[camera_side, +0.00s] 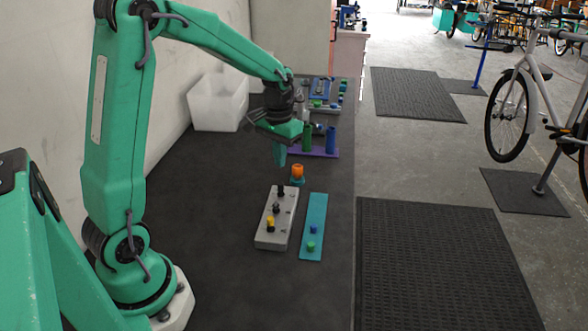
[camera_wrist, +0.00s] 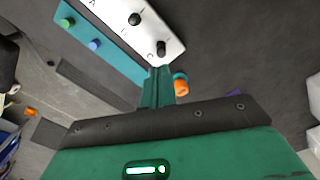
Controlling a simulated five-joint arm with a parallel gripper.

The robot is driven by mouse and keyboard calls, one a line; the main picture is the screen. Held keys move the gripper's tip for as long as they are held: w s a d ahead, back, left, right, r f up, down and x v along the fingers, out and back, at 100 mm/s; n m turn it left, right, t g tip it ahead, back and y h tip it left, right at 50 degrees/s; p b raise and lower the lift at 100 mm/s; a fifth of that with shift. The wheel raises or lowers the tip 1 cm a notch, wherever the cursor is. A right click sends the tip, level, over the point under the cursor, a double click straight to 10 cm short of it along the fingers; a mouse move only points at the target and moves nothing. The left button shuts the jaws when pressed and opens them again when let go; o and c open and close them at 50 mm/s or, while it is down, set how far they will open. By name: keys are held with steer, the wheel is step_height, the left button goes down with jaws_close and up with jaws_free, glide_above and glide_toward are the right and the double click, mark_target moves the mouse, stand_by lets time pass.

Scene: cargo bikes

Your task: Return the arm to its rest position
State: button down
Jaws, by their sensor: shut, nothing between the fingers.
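My arm is green and reaches out over the dark bench. My gripper (camera_side: 280,154) is shut and empty, pointing down above the bench. In the wrist view its green fingers (camera_wrist: 158,84) are together, with no object between them. A light grey block (camera_side: 269,239) with black and yellow pegs lies nearer, beside a teal strip (camera_side: 316,212) with blue and green pegs.
A white bin (camera_side: 215,102) stands by the wall at the left. Behind my gripper are a purple rack (camera_side: 322,153) with green and blue cylinders and more small parts. The near part of the dark bench (camera_side: 240,285) is clear. A bike (camera_side: 520,105) stands on the floor at right.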

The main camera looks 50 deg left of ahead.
steer(key=s+d+r+m+t, duration=0.1)
steer(key=s+d+r+t, duration=0.1)
steer(key=s+d+r, duration=0.3)
steer(key=s+d+r+m+t, duration=0.2)
steer(key=s+d+r, duration=0.4)
steer(key=s, duration=0.6)
steer(key=shift+s+d+r+t, duration=0.2)
steer(key=shift+r+t, duration=0.25)
steer(key=shift+t, duration=0.35)
stand_by(0.7)
